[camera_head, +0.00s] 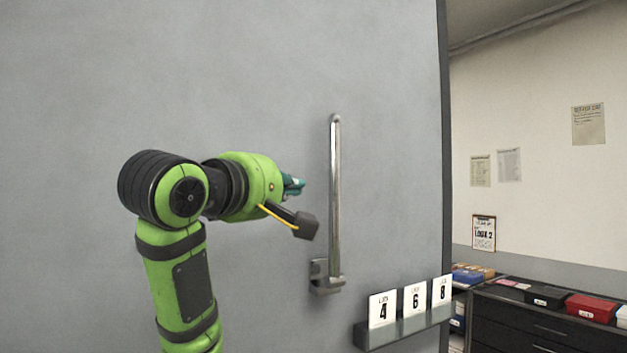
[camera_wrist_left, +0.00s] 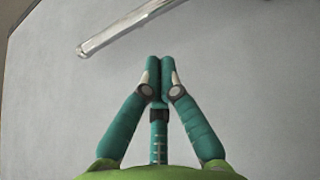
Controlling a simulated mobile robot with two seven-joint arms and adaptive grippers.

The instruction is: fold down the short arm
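The short arm (camera_head: 335,195) is a shiny metal bar mounted on the grey wall panel. It stands upright from a bracket (camera_head: 321,278) at its lower end. In the left wrist view a length of the bar (camera_wrist_left: 125,29) crosses the top of the picture, beyond the fingertips. My left gripper (camera_head: 296,185) is just left of the bar, at about the middle of its height, and looks apart from it. In the left wrist view its teal fingers (camera_wrist_left: 160,68) are closed together with nothing between them. My right gripper does not show.
A small ledge (camera_head: 405,328) with white cards numbered 4, 6 and 8 juts out at the lower right of the bar. The panel (camera_head: 270,60) ends at a dark right edge. Beyond it, a dark cabinet (camera_head: 540,320) carries several boxes. The panel above and left is clear.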

